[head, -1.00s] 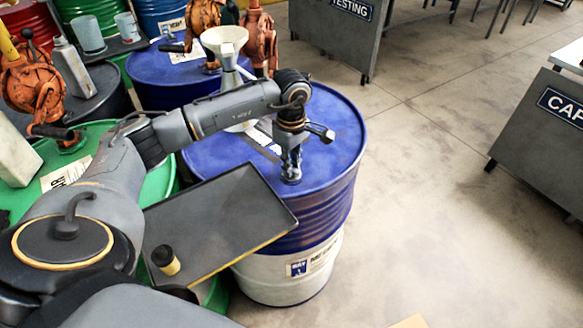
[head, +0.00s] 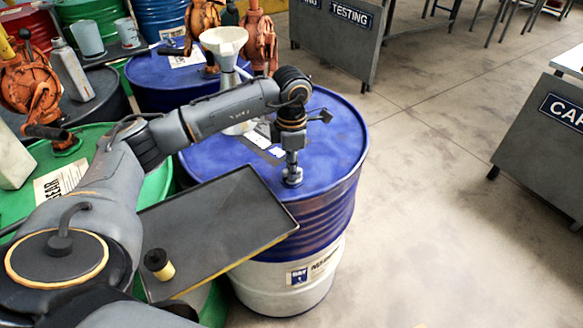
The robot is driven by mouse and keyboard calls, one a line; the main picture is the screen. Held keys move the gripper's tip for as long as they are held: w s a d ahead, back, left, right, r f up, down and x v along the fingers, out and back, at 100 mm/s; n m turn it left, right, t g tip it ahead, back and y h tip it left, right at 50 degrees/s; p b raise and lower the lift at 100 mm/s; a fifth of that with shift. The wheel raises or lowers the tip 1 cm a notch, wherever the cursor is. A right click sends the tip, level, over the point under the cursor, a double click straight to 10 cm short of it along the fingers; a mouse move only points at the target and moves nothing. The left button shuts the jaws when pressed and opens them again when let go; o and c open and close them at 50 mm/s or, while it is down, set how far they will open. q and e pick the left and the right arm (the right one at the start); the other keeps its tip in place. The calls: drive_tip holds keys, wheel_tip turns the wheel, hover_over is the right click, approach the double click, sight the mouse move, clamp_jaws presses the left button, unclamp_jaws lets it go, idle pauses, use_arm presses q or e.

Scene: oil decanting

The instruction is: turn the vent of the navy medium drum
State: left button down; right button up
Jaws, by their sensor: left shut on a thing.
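A navy drum (head: 335,165) with a white lower part stands at the picture's middle. Its white label (head: 315,267) is too small to read fully. My left gripper (head: 292,172) points straight down at the drum's lid, near the front of the top. It is shut on the small grey vent (head: 292,181), which stands up from the lid. The fingers hide most of the vent, so its turn angle cannot be told. My right gripper is not in view.
A dark tray (head: 215,230) bearing a black-and-yellow piece (head: 158,264) lies in front of the drum. A cream funnel (head: 224,42) stands behind my arm. Green drums, a second blue drum (head: 160,80) and orange pumps (head: 30,85) crowd the left.

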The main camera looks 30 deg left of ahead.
use_arm(q)
drive_tip(key=shift+n, duration=0.7)
drive_tip(key=c, duration=1.3)
unclamp_jaws()
wheel_tip(320, 180, up, 12)
drive_tip(key=shift+r, duration=0.1)
